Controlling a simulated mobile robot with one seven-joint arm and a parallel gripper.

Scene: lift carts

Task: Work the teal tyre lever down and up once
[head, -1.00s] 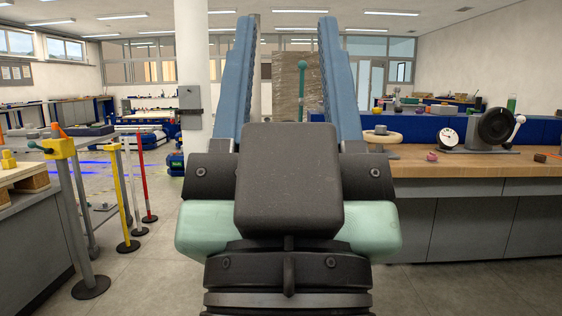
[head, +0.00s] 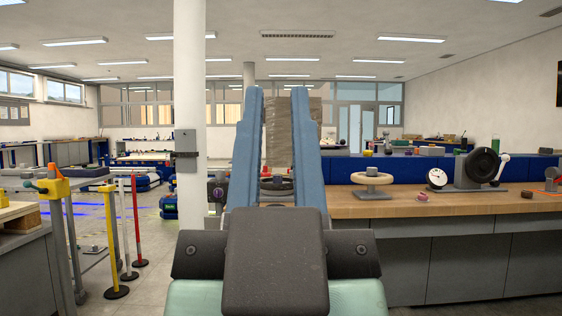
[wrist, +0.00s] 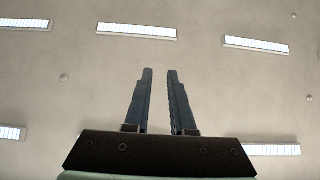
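My gripper (head: 276,90) is in the middle of the head view, its two blue fingers pointing up and away. In the wrist view my gripper (wrist: 160,72) shows a clear gap between the fingers, with only ceiling beyond; it is open and empty. I cannot make out the teal tyre lever in either current view. It may be hidden behind my fingers or wrist. A dark, round, wheel-like thing (head: 275,184) shows low between the fingers, beyond them, partly covered.
A wooden-topped bench (head: 430,206) on the right carries a round wooden piece (head: 372,179), a white dial (head: 437,178) and a black wheel device (head: 478,168). Posts, one yellow (head: 112,235), stand left. A white column (head: 189,70) rises left of my gripper.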

